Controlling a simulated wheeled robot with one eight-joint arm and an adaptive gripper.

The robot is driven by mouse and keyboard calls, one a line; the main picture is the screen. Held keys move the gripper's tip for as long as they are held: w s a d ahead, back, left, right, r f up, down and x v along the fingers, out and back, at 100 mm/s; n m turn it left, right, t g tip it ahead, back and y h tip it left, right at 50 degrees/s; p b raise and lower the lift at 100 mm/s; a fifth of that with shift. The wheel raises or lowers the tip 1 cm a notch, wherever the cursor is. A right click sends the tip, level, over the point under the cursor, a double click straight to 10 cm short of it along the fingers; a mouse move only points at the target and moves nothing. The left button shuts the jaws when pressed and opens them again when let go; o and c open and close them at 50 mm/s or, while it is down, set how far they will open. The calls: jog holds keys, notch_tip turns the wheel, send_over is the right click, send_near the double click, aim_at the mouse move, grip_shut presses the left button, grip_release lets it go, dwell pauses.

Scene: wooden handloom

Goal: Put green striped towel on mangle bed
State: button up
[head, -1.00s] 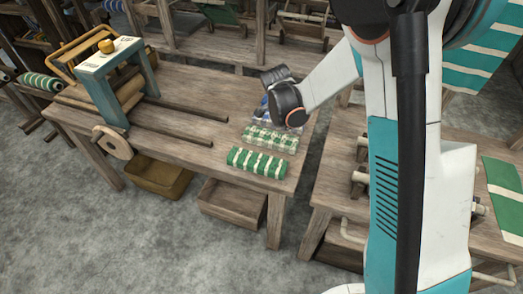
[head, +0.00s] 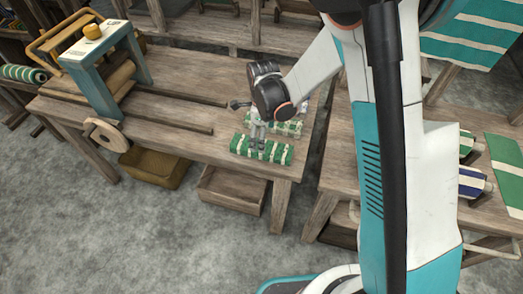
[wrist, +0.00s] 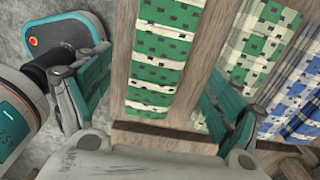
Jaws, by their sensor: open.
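The green striped towel (head: 280,153), a flat folded bundle with white stripes, lies near the front right edge of the wooden table. It also shows between my fingers in the wrist view (wrist: 168,60). My gripper (head: 257,146) is open above it, pointing down; one finger is on either side of the towel as seen from the wrist. I cannot tell whether they touch it. The mangle (head: 95,75) has a teal frame, a roller and a wooden wheel, at the table's left. Its bed is not clearly distinct; two dark rails (head: 175,115) run right from it.
A green checked towel (wrist: 248,45) and a blue checked towel (wrist: 295,95) lie beside the striped one. Wooden crates (head: 230,190) stand below the table. Another table with rolled cloth (head: 470,182) stands at right. The tabletop between rails and towels is clear.

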jog(key=f+b, duration=0.1)
jog(key=f, duration=0.1)
jog(key=f+b, duration=0.1)
jog(key=f, duration=0.2)
jog(key=shift+a+f, duration=0.2)
jog(key=shift+f, duration=0.15)
jog(key=shift+r, duration=0.1)
jog(key=c, duration=1.3)
